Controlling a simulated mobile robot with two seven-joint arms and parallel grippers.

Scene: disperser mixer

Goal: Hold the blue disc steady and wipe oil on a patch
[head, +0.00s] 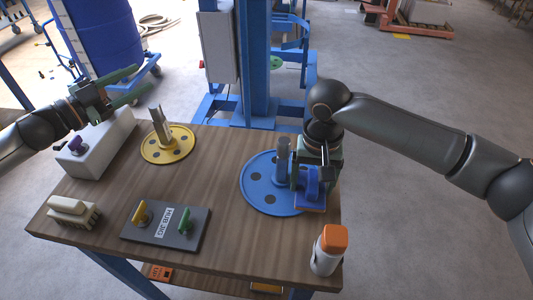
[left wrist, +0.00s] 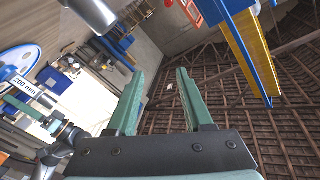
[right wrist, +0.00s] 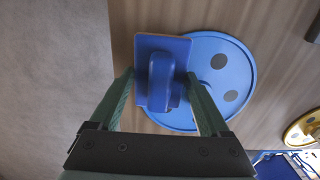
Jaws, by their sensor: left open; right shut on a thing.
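The blue disc (head: 258,196) lies flat on the wooden table, with dark spots and a grey upright post at its middle. It also shows in the right wrist view (right wrist: 236,68). My right gripper (head: 308,178) is shut on the handle of a blue wiping pad (right wrist: 162,80). The pad (head: 311,206) is over the right part of the disc; whether it touches cannot be told. My left gripper (head: 136,82) is open and empty, up at the left above the white box and away from the disc. The oil patch is not clearly visible.
A yellow disc (head: 168,152) with a post lies at the back left. A white box (head: 97,150) with a purple knob, a brush (head: 72,211), a dark panel (head: 165,229) with yellow and green handles, and an orange-capped bottle (head: 327,252) stand around. A blue column (head: 256,70) rises behind.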

